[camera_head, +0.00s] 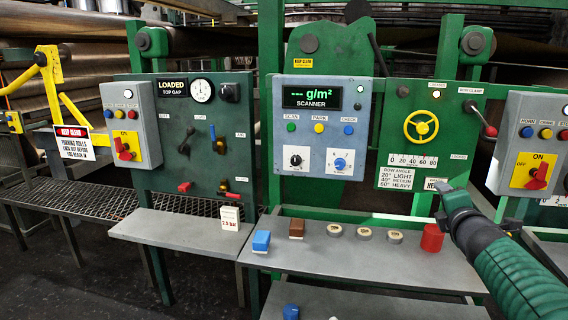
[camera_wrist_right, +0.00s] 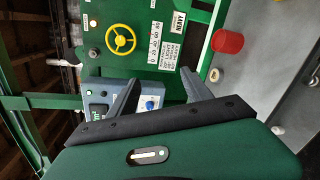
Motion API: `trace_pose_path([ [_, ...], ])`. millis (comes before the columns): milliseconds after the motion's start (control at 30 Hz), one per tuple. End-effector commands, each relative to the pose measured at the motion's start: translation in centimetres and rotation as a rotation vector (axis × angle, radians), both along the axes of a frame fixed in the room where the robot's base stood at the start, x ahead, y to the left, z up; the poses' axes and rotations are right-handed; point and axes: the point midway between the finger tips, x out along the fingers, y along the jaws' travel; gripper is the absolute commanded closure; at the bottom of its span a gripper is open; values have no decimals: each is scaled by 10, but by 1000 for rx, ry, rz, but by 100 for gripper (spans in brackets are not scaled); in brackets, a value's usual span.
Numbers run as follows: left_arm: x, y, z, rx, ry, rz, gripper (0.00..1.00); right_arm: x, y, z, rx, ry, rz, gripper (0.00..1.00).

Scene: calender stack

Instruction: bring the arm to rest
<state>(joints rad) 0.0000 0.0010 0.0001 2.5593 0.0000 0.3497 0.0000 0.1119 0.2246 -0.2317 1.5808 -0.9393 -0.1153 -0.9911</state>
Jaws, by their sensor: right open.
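My right arm comes in from the right in the head view, over the right end of the grey shelf (camera_head: 360,263). My right gripper (camera_head: 446,198) is raised in front of the green panel with the yellow handwheel (camera_head: 421,126), beside the red cylinder (camera_head: 432,238). In the right wrist view the two fingers of this gripper (camera_wrist_right: 160,77) stand apart with nothing between them. The handwheel (camera_wrist_right: 120,39) and the red cylinder (camera_wrist_right: 227,41) show beyond the fingers. My left gripper is not in view.
A blue block (camera_head: 261,241), a brown block (camera_head: 296,228) and several round pucks (camera_head: 364,233) stand on the shelf. The scanner box (camera_head: 319,130) is left of the handwheel. A red-knobbed lever (camera_head: 490,131) and a grey switch box (camera_head: 530,145) are close to my right arm.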

Motion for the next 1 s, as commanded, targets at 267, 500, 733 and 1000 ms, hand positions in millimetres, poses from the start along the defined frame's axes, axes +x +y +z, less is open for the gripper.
trace_pose_path([
  [267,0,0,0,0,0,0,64,-36,31,-103,468,114,-141,42],
  [500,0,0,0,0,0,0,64,-128,92,-240,1018,311,-460,42],
  [733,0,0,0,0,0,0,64,-240,147,-333,1361,468,-856,42],
  [1000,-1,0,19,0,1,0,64,-341,186,-364,1527,550,-1232,42],
])
